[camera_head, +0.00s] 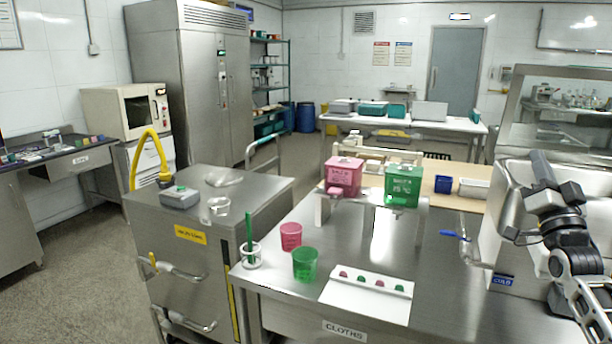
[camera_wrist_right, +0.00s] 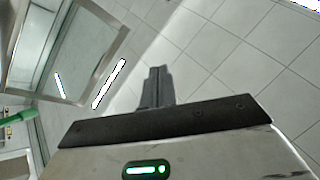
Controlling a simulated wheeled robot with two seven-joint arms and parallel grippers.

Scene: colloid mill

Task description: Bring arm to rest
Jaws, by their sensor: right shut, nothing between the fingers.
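My right arm comes in at the right edge of the head view and points upward. Its gripper (camera_head: 538,160) is raised beside the steel housing at the right of the bench. In the right wrist view the two dark fingers (camera_wrist_right: 157,72) are together, with nothing between them. My left arm and left gripper are not in view.
The steel bench (camera_head: 440,260) holds a pink cup (camera_head: 290,236), a green cup (camera_head: 305,264), a white strip with coloured pieces (camera_head: 368,297), a pink box (camera_head: 343,176) and a green box (camera_head: 403,186). A blue-handled tap (camera_head: 455,236) is near my right arm.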

